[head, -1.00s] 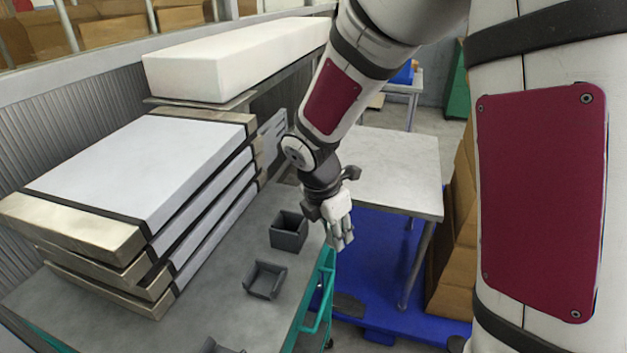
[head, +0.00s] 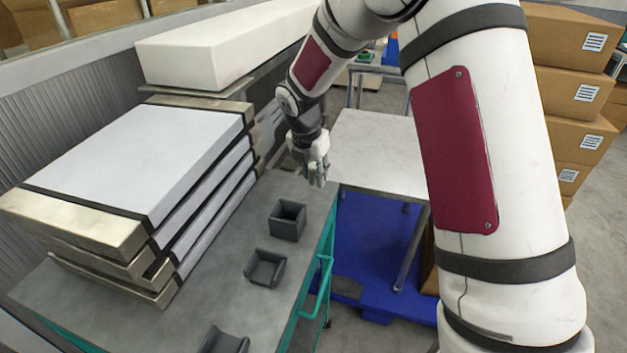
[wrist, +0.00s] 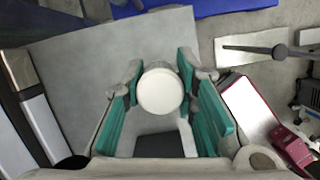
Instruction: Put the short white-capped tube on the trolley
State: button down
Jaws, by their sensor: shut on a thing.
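In the wrist view the round white cap of the tube (wrist: 160,92) sits between the teal-padded fingers of my gripper (wrist: 158,100). The gripper is shut on the tube, and the tube's lower part is mostly hidden under the cap. In the head view my gripper (head: 315,178) hangs fingers down at the far right end of the grey-topped trolley (head: 235,260) with a teal handle; the tube cannot be made out there. The grey top (wrist: 85,65) also shows below the gripper in the wrist view.
Several stacked white panel cases (head: 130,160) fill the trolley's left side. An open dark square box (head: 287,220) and a dark tray (head: 265,267) stand near its right edge. A pale table (head: 380,155) stands behind, beside a blue platform (head: 370,250). Cartons (head: 570,100) stand at right.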

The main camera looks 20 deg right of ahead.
aim_at(314, 191)
jog(key=shift+w+d+f, duration=0.1)
jog(key=shift+w, duration=0.7)
jog(key=shift+f, duration=1.75)
jog(key=shift+f, duration=0.1)
jog(key=c, duration=1.3)
grip_release()
